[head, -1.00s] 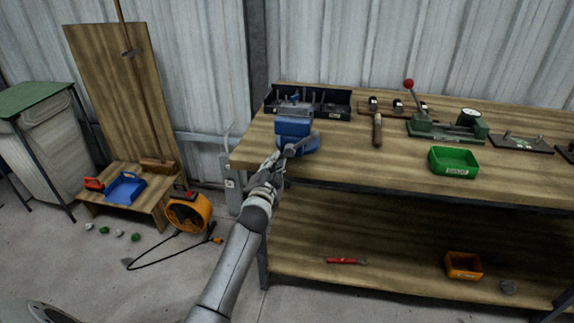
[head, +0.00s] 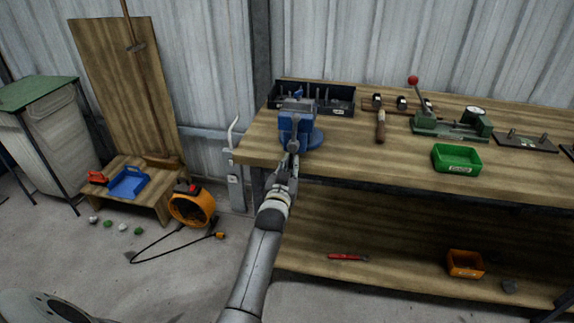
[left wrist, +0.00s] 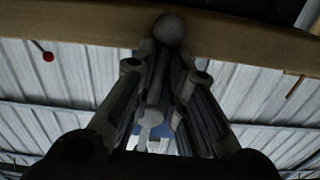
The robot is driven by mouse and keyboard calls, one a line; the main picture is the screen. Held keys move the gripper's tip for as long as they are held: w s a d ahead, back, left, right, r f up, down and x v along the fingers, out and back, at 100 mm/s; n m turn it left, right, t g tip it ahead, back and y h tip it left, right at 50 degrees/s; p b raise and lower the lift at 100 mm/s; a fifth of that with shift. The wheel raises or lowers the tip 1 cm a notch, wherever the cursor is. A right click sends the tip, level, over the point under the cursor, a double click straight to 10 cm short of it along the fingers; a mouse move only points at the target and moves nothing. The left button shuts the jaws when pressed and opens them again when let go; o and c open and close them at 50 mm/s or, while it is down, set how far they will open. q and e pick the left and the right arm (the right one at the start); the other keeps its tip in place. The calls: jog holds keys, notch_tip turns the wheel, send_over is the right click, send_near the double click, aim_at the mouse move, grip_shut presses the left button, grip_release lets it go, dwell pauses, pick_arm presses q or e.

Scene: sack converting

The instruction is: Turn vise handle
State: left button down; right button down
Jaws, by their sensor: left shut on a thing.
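A blue vise (head: 296,128) is mounted at the left end of the workbench. Its grey handle bar (head: 292,148) is at the front of the vise and points roughly up and down. My left gripper (head: 290,165) is shut on the handle just below the vise, at the bench's front edge. In the left wrist view, the handle (left wrist: 169,30) shows a round knob beyond the fingers, and its bar runs between both fingers of the gripper (left wrist: 166,75). The fingers partly hide the bar. My right gripper is not in view.
On the workbench (head: 370,160) are a black tool bin (head: 340,100), a hammer-like tool (head: 381,128), a green lever press (head: 445,127) and a green bin (head: 457,158). An orange bin (head: 465,264) is on the lower shelf. An orange fan (head: 192,207) stands on the floor at left.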

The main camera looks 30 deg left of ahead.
pick_arm(q)
jog(key=shift+w+d+r, duration=0.1)
jog(key=shift+r, duration=0.1)
dwell(0.4)
jog(key=c, duration=1.8)
grip_release()
jog(key=o, duration=0.3)
jog(key=shift+w+f, duration=0.1)
jog(key=shift+o, duration=0.2)
jog(key=v, duration=0.7)
jog(key=shift+s, duration=0.35)
jog(key=shift+d, duration=0.1)
